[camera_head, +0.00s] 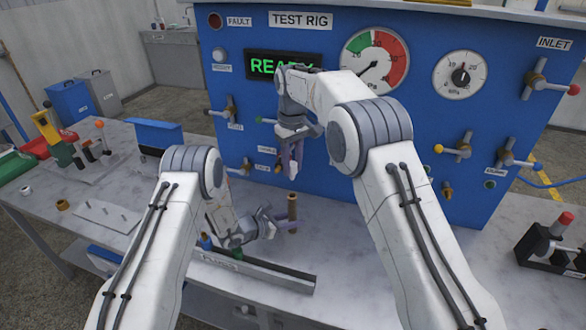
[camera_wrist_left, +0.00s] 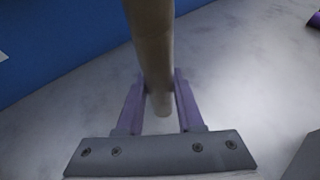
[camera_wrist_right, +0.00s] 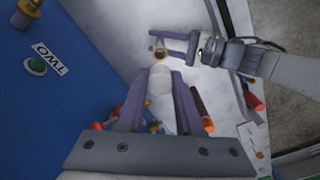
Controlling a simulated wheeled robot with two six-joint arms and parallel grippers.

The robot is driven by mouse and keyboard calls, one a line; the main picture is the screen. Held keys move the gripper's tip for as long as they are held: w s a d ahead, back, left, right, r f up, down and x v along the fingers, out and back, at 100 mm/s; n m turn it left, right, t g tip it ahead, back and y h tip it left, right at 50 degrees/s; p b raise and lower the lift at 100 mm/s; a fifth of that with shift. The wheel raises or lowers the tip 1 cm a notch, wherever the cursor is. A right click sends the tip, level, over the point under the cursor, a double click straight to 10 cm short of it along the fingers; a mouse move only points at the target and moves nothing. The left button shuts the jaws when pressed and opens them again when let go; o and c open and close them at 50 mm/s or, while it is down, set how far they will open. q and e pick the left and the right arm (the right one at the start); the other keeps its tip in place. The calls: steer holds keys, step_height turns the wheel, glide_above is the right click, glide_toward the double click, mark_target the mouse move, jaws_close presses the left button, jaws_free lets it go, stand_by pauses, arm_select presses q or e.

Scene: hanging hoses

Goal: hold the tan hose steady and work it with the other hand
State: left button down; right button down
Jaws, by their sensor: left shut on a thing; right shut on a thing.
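The tan hose (camera_head: 292,206) stands roughly upright as a short tube above the bench. My left gripper (camera_head: 288,224) is shut on it low down; in the left wrist view the tan hose (camera_wrist_left: 151,45) runs between the fingers, its end just past them. My right gripper (camera_head: 292,165) is higher, in front of the blue panel, pointing down. It is shut on a pale, whitish cylinder (camera_wrist_right: 160,84), apart from and above the tan hose. In the right wrist view the hose's ring-shaped top (camera_wrist_right: 158,52) shows at my left gripper's fingers.
The blue test rig panel (camera_head: 235,120) stands close behind both grippers, with valve handles (camera_head: 454,149) sticking out. A dark rail (camera_head: 255,268) lies on the bench in front.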

arm_select(q)
steer(key=shift+c, duration=2.3)
jaws_free()
